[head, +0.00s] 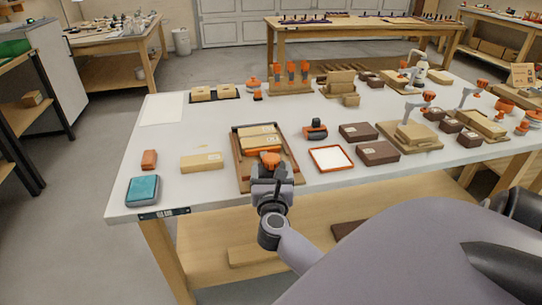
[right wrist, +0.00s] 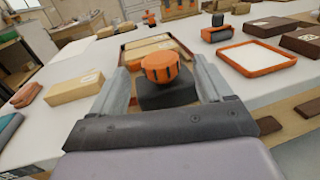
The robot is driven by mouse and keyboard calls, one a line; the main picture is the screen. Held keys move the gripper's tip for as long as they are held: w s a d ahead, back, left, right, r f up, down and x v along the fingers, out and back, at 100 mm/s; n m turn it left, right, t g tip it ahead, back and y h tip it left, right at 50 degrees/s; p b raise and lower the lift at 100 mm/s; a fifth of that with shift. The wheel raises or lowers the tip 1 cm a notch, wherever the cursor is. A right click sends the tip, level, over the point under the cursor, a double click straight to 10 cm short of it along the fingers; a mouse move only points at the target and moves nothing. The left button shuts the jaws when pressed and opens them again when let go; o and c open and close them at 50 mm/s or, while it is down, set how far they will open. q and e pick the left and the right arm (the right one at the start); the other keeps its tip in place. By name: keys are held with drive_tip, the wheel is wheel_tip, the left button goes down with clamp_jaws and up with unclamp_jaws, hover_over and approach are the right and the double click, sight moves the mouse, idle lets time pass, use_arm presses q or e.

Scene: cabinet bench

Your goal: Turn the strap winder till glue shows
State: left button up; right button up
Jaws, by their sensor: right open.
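The strap winder has an orange ribbed knob (head: 269,158) on a dark block (right wrist: 166,92), at the near end of a brown-framed wooden tray (head: 240,173). The knob also shows in the right wrist view (right wrist: 160,68). Light wooden blocks (head: 259,136) lie inside the tray. No glue can be made out on them. My right gripper (head: 271,167) is open at the near table edge, with one finger on each side of the knob. Gaps show between the fingers and the knob in the right wrist view. My left gripper is not in view.
A wooden block (head: 202,162), a small orange-brown block (head: 149,159) and a teal-topped box (head: 143,190) lie left of the tray. An orange-rimmed white square (head: 331,158) and dark boxes (head: 378,153) lie to its right. Bare white tabletop shows on the left.

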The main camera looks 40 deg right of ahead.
sight(271, 164)
drive_tip(key=x, duration=0.5)
drive_tip(key=shift+w+d, duration=0.2)
drive_tip(key=shift+w, duration=0.05)
drive_tip(key=c, duration=1)
drive_tip(key=shift+o, duration=0.2)
